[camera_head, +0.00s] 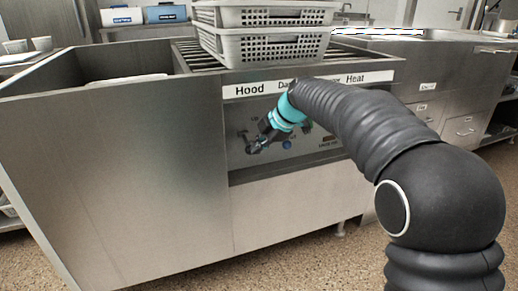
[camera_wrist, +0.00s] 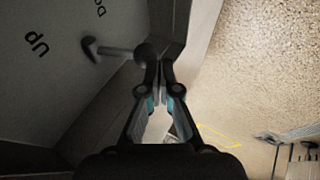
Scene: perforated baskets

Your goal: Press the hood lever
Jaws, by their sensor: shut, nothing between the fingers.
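The hood lever shows in the wrist view as a dark shaft (camera_wrist: 115,51) rising from the panel, with a round knob at its end. The panel (camera_wrist: 55,25) beside it carries the words "up" and a partly cut-off "Do". In the head view the front panel has a "Hood" label (camera_head: 249,91) at its left. My gripper (camera_head: 250,150) is in front of the panel below that label and covers part of the controls. Its closed fingertips (camera_wrist: 157,66) are right by the lever's knob in the wrist view. I cannot tell whether they touch. The gripper is empty.
Grey perforated baskets (camera_head: 272,49) are stacked on the counter above the panel. A blue button (camera_head: 287,145) sits right of my gripper. A steel counter with drawers (camera_head: 462,130) stands at the right. The speckled floor (camera_wrist: 260,60) is open beside the unit.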

